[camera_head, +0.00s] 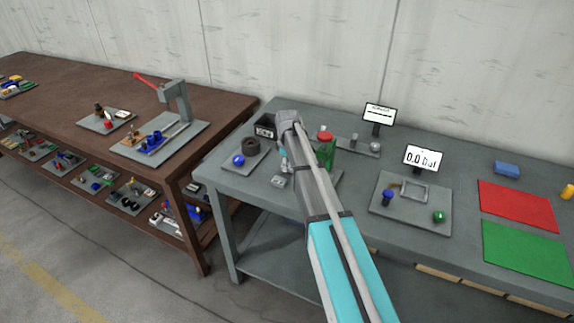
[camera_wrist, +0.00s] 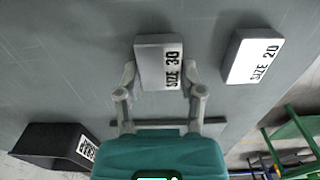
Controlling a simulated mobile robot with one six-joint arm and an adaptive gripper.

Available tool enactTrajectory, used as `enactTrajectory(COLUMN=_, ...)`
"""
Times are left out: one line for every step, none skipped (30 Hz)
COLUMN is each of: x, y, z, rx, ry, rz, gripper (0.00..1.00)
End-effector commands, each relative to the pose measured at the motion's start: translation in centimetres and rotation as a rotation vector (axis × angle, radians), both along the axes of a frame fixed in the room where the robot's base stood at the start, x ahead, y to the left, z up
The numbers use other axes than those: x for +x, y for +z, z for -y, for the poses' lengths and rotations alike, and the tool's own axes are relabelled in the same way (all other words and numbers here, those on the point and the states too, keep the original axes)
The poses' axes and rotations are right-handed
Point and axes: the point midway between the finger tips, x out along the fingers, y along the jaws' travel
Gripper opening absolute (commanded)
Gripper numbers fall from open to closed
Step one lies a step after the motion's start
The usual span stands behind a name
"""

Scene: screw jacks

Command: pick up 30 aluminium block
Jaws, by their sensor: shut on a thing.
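The aluminium block marked SIZE 30 (camera_wrist: 157,62) is a pale grey block with its label facing up in the wrist view. My gripper (camera_wrist: 159,72) is shut on it, with one finger against its left side and one against its right. I cannot tell whether the block touches the bench or is just above it. A second grey block, marked SIZE 20 (camera_wrist: 254,58), lies apart to the right. In the head view a small grey block (camera_head: 278,181) shows on the bench below my gripper (camera_head: 284,165); my arm covers much of this spot.
A black labelled bin (camera_wrist: 48,146) stands lower left in the wrist view. A green frame (camera_wrist: 295,132) is at lower right.

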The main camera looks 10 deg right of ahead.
Motion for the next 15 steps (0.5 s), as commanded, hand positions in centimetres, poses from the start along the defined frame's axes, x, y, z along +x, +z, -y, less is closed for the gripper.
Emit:
enactTrajectory(x=0.0, y=0.5, z=0.0, rx=0.0, ry=0.0, rz=0.0, gripper=0.01)
enactTrajectory(x=0.0, y=0.7, z=0.0, rx=0.0, ry=0.0, rz=0.0, gripper=0.01)
enactTrajectory(x=0.0, y=1.0, z=0.0, rx=0.0, ry=0.0, rz=0.0, gripper=0.01)
enactTrajectory(x=0.0, y=1.2, z=0.0, rx=0.0, ry=0.0, rz=0.0, gripper=0.01)
enactTrajectory(x=0.0, y=1.5, z=0.0, rx=0.0, ry=0.0, rz=0.0, gripper=0.01)
enactTrajectory(x=0.0, y=1.8, z=0.0, rx=0.0, ry=0.0, rz=0.0, gripper=0.01)
enactTrajectory(x=0.0, y=2.1, z=0.0, rx=0.0, ry=0.0, rz=0.0, gripper=0.01)
enactTrajectory(x=0.0, y=2.4, z=0.0, rx=0.0, ry=0.0, rz=0.0, gripper=0.01)
enactTrajectory(x=0.0, y=2.8, z=0.0, rx=0.0, ry=0.0, rz=0.0, gripper=0.01)
enactTrajectory(x=0.0, y=3.2, z=0.0, rx=0.0, ry=0.0, rz=0.0, gripper=0.01)
enactTrajectory(x=0.0, y=3.5, z=0.0, rx=0.0, ry=0.0, rz=0.0, gripper=0.01)
enactTrajectory(x=0.0, y=3.9, z=0.0, rx=0.0, ry=0.0, rz=0.0, gripper=0.01)
enactTrajectory(x=0.0, y=4.3, z=0.0, rx=0.0, ry=0.0, rz=0.0, gripper=0.01)
enactTrajectory(x=0.0, y=4.6, z=0.0, rx=0.0, ry=0.0, rz=0.0, gripper=0.01)
enactTrajectory(x=0.0, y=5.1, z=0.0, rx=0.0, ry=0.0, rz=0.0, gripper=0.01)
